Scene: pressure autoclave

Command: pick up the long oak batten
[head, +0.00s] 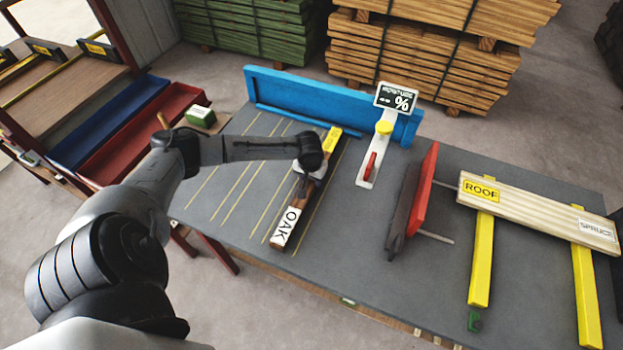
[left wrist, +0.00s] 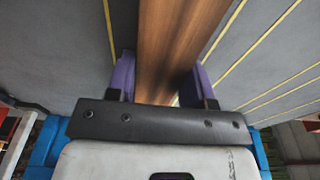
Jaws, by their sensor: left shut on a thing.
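The long oak batten (head: 288,224) is brown, with a white OAK label at its near end and a yellow label at its far end. It lies along the yellow lines on the grey table, in the middle of the head view. My left gripper (head: 305,178) is over its middle, with the arm coming in from the left. In the left wrist view, the batten (left wrist: 168,50) runs between the two purple fingers of the gripper (left wrist: 165,80), which are shut on it. Whether the batten touches the table is hard to tell. My right gripper is out of view.
A blue rail (head: 300,92) edges the table's back. A moisture meter (head: 380,140) stands right of the batten, then a red plate (head: 424,190) and a spruce board (head: 535,212) on yellow bars. Blue and red trays (head: 140,140) are at left.

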